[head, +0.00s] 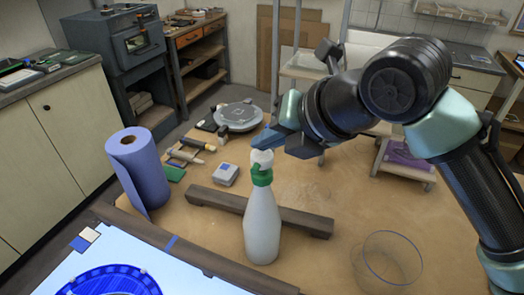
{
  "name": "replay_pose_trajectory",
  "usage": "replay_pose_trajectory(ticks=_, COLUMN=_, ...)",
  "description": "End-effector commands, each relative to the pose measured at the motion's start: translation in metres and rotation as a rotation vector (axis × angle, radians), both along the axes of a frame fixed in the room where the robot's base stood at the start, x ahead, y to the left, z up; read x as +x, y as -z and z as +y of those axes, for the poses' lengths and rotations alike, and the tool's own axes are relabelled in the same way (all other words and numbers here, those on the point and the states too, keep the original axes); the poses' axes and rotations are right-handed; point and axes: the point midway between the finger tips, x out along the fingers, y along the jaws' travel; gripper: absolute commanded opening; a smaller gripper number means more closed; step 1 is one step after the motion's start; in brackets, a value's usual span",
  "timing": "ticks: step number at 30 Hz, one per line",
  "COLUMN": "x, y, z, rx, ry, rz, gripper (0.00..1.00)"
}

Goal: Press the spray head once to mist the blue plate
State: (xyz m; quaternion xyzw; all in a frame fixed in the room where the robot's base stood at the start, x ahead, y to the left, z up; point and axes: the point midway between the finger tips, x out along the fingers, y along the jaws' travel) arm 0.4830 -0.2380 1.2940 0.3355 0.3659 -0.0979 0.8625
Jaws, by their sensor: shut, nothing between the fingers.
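The spray bottle (262,222) stands upright on the brown worktable, with a white body, a green collar and a white spray head (262,160). The blue plate (112,282) lies on a bright white panel at the lower left, cut off by the bottom edge of the head view. My gripper (270,138) is shut and empty, at the top of the spray head from the upper right. Its fingertips overlap the head's upper edge in the picture; I cannot tell whether they touch it.
A dark wooden bar (215,198) lies behind the bottle. A clear glass (388,260) stands to the right. A blue paper roll (138,170) stands at the left, near several small tools. A round grey turntable (238,115) lies farther back. The table's right side is mostly clear.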

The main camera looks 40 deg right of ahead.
Motion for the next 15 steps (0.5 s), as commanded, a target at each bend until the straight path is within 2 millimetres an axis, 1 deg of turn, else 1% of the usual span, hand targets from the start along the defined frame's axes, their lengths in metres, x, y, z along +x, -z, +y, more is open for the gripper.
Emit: replay_pose_trajectory(ticks=15, x=0.0, y=0.007, z=0.0001, rx=0.0, ry=0.0, rz=0.0, gripper=0.0)
